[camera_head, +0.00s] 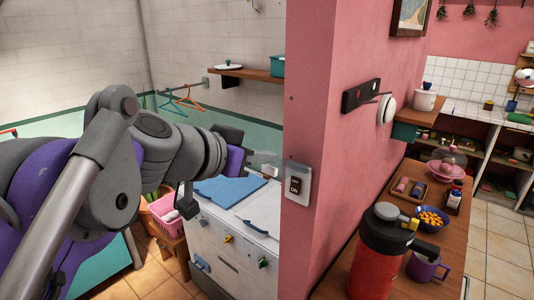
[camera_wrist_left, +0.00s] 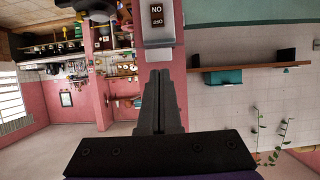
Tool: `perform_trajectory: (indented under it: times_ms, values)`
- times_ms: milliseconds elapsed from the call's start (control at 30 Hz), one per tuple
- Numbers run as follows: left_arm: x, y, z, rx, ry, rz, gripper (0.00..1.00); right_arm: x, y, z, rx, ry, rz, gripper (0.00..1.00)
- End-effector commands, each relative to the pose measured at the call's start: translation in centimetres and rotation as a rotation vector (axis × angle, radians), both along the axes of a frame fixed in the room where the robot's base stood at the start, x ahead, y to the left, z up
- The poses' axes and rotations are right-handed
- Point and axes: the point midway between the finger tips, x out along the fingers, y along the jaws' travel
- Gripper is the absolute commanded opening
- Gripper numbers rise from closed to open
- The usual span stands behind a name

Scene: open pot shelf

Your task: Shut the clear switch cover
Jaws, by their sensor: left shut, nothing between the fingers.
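A light grey switch plate (camera_head: 298,184) with a dark switch is on the end face of the pink wall, right of centre in the head view. In the left wrist view the switch (camera_wrist_left: 157,15) appears upside down, its lettering readable, on a grey plate. The clear cover is hard to make out against the plate, and I cannot tell its angle. My left gripper (camera_head: 266,164) is just left of the plate in the head view. Its fingers (camera_wrist_left: 160,75) are together and empty, pointing towards the plate in the wrist view. I cannot tell whether they touch it. My right gripper is not in view.
A wooden counter right of the wall holds a red flask (camera_head: 378,262), a purple mug (camera_head: 423,268) and a bowl of orange items (camera_head: 431,219).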

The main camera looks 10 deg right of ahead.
Motion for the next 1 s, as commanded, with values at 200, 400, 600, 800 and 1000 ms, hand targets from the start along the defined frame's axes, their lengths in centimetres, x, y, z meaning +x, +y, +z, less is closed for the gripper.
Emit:
perform_trajectory:
  times_ms: [200,400,600,800,1000]
  values:
    - [-0.7,0.9,-2.2,-0.024,-0.019,0.000,0.00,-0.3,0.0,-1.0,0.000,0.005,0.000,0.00]
    - [-1.1,1.5,-4.2,-0.050,-0.037,0.002,0.00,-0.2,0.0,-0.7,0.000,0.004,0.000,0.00]
    - [-1.3,1.7,-6.3,-0.187,-0.146,0.003,0.00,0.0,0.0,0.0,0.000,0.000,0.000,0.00]
    - [-1.2,1.6,-8.8,-0.335,-0.261,0.001,0.00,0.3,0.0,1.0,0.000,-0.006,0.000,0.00]
    - [-0.8,1.1,-11.2,-0.485,-0.378,-0.001,0.00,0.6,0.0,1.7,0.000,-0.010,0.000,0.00]
